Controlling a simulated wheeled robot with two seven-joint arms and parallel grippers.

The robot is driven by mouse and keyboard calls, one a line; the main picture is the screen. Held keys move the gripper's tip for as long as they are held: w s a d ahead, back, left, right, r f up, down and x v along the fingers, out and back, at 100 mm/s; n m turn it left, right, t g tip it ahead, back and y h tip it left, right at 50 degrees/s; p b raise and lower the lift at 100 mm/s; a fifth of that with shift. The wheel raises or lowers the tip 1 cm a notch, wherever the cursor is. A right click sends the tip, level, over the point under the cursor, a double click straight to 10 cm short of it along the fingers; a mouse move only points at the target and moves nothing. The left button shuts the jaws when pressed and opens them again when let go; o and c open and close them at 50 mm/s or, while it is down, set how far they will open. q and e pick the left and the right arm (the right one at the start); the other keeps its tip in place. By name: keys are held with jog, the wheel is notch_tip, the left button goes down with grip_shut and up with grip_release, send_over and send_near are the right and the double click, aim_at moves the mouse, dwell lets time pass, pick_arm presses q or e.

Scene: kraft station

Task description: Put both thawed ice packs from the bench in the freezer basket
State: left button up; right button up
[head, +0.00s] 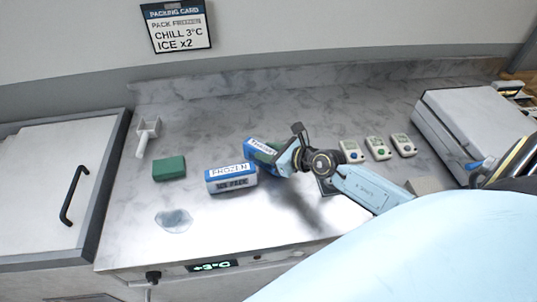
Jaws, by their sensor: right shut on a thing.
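The pack is tilted and partly hidden by the gripper. A blue and white pack marked FROZEN (231,178) rests on the bench just left of it. I cannot tell whether the held pack touches the bench. I see no freezer basket. My left gripper is not in view.
A green block (169,168), a white scoop (148,137) and a clear puddle-like patch (173,220) are on the left of the bench (215,115). Several small white devices (377,148) stand right of the gripper. A closed panel with black handle (73,195) is at left.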

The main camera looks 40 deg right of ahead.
jog(key=shift+w+f, duration=0.1)
jog(key=shift+f, duration=0.1)
jog(key=o, duration=0.8)
jog(key=shift+f, duration=0.15)
jog(key=o, duration=0.4)
